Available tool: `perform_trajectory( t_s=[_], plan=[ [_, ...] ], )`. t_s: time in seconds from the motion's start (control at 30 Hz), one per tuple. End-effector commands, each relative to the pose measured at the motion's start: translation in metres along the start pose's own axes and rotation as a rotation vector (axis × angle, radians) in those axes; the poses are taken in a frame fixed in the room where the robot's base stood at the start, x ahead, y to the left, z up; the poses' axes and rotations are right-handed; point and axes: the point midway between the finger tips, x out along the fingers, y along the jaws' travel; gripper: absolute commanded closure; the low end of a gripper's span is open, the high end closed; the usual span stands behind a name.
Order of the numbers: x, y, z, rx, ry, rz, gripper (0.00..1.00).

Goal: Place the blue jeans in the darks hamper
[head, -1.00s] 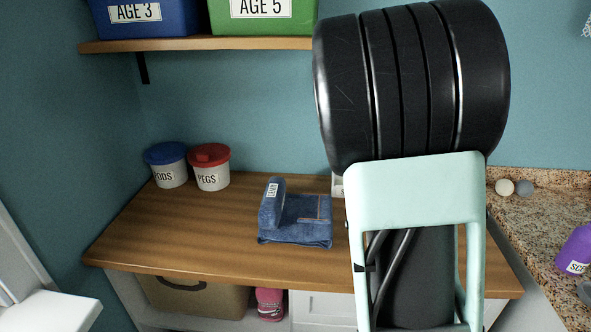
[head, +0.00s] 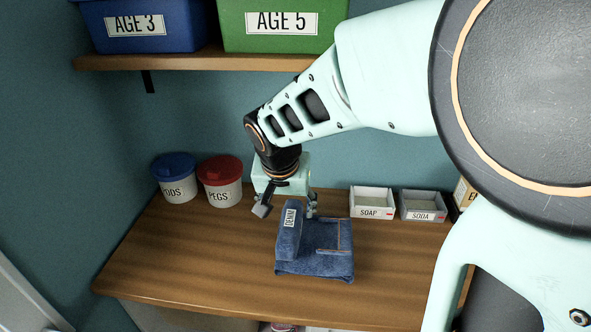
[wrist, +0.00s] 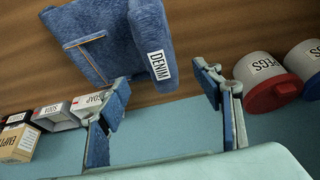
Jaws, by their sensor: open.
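The folded blue jeans (head: 322,262) lie on the wooden counter, with a rolled upper part and a white DENIM label. They also show in the wrist view (wrist: 120,40), beyond the fingertips. My gripper (head: 288,212) is just behind the jeans in the head view, above the counter, fingers spread and empty. In the wrist view my gripper (wrist: 160,100) is open, with the jeans' rolled edge in front of the gap between the fingers. Whether a finger touches the jeans I cannot tell. No darks hamper is seen in these frames.
The wooden counter (head: 190,255) is clear to the left and front of the jeans. A PODS tub (head: 178,188) and a PEGS tub (head: 222,195) stand at the left. SOAP (head: 371,211) and SODA (head: 423,213) boxes stand behind right. A shelf (head: 200,63) with bins hangs above.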

Motion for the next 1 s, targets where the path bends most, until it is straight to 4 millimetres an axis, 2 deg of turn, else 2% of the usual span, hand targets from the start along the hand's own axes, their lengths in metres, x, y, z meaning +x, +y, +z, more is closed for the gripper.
perform_trajectory(
  t_s=[0.03,0.1,0.33,0.6,1.0],
  plan=[
    [0.014,0.000,0.002,0.001,-0.002,0.001,0.40],
    [0.025,0.000,0.002,0.001,-0.001,0.000,0.40],
    [0.041,0.000,0.001,0.002,0.000,-0.001,0.40],
    [0.081,0.002,0.003,0.002,0.000,-0.001,0.40],
    [0.083,0.001,0.002,0.002,0.002,-0.002,0.40]
  ],
)
